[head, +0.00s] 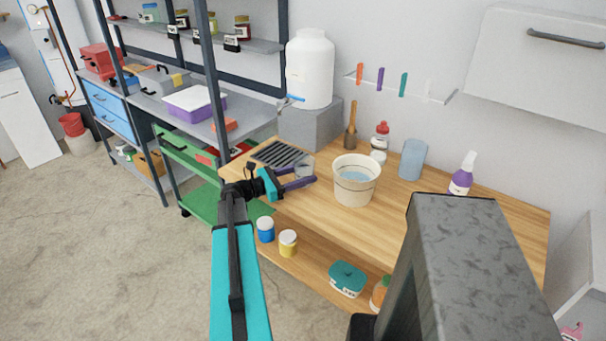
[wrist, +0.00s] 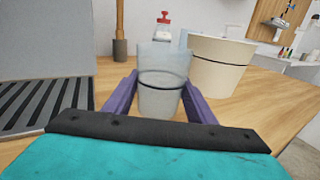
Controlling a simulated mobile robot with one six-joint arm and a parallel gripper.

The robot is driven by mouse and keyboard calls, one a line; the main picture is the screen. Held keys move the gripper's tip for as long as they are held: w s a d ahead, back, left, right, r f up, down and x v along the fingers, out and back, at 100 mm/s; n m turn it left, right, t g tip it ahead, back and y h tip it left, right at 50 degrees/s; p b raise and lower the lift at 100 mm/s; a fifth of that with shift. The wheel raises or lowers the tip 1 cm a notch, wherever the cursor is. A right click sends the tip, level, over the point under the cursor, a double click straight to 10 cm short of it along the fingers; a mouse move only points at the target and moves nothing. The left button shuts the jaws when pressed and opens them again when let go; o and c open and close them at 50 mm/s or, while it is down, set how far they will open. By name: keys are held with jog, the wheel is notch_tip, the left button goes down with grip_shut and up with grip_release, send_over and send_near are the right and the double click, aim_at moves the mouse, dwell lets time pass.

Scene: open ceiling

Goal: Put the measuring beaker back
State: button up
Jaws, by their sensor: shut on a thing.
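The measuring beaker (head: 307,166) is a small clear cup. It shows large in the wrist view (wrist: 162,82), upright, with a greyer lower part; I cannot tell whether that is liquid. My gripper (head: 300,181) has purple fingers and is shut on the beaker, one finger on each side in the wrist view (wrist: 160,97). The beaker is over the wooden bench top (head: 405,208), between the dark slatted tray (head: 272,153) and the cream bucket (head: 356,186). Whether its base touches the wood cannot be told. The bucket holds bluish water.
A white tank (head: 310,70) stands on a grey block (head: 311,126) behind the tray. The right front bench is partly hidden.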

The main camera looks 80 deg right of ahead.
jog(key=shift+s+a+f+b, duration=0.1)
jog(key=shift+a+f+b, duration=0.1)
jog(key=shift+f, duration=0.25)
jog(key=shift+a+f+b, duration=0.1)
jog(key=shift+f+b, duration=0.05)
jog(key=shift+f, duration=0.25)
dwell(0.3)
jog(key=o, duration=1.3)
jog(key=shift+w+a, duration=0.3)
jog(key=shift+w, duration=0.25)
jog(key=v, duration=0.3)
jog(key=r+b+v, duration=0.1)
jog(key=v, duration=0.3)
jog(key=b+v, duration=0.1)
jog(key=v, duration=0.3)
jog(key=shift+w+r, duration=0.15)
jog(key=shift+w, duration=0.15)
jog(key=shift+w+a+r, duration=0.15)
jog(key=shift+w+a, duration=0.15)
jog(key=shift+w, duration=0.05)
